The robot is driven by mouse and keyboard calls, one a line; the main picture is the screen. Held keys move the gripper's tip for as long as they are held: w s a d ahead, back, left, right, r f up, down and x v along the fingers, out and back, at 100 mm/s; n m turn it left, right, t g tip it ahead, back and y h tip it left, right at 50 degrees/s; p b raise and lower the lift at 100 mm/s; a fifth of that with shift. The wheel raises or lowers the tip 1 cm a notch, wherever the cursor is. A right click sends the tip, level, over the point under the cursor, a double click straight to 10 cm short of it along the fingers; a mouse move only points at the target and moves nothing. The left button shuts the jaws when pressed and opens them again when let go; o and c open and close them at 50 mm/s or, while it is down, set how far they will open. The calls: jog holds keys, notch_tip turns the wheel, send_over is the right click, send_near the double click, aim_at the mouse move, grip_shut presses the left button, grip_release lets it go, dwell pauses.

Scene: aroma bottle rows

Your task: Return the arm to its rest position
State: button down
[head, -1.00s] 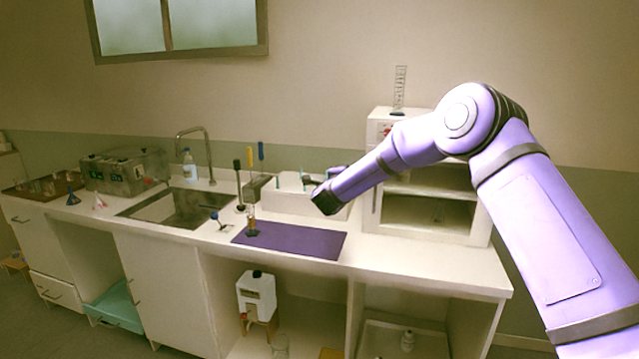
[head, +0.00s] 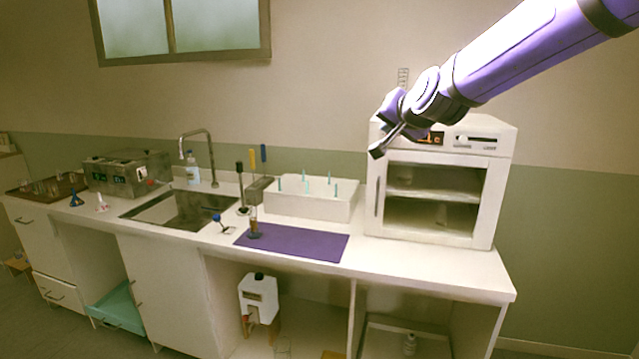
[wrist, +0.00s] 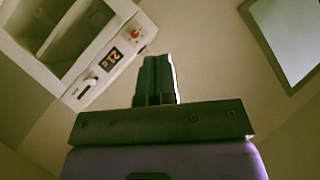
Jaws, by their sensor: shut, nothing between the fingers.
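My gripper (head: 384,146) is raised in front of the upper left of the white oven, well above the counter. In the wrist view my gripper (wrist: 157,60) shows its two dark fingers pressed together with nothing between them. My purple arm reaches in from the upper right of the head view. A small bottle (head: 254,229) stands on the purple mat (head: 300,245), far below and left of my gripper.
The white oven (head: 480,205) stands at the counter's right end. A white rack (head: 310,203) with teal pegs is left of it. A sink (head: 180,211) with a tall faucet (head: 211,160) lies further left. The air above the counter's left and middle is clear.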

jog(key=s+d+f+n+g+h, duration=0.1)
jog(key=s+d, duration=0.4)
jog(key=s, duration=0.7)
jog(key=s+d+f+n+g+h, duration=0.1)
jog(key=s+d+f+g, duration=0.3)
jog(key=s, duration=0.9)
jog(key=s+d+f+n+g+h, duration=0.1)
jog(key=s+d, duration=0.5)
jog(key=s, duration=0.7)
jog(key=shift+d+f+n+g, duration=0.15)
jog(key=shift+f+n+g, duration=0.65)
jog(key=shift+f+n, duration=0.1)
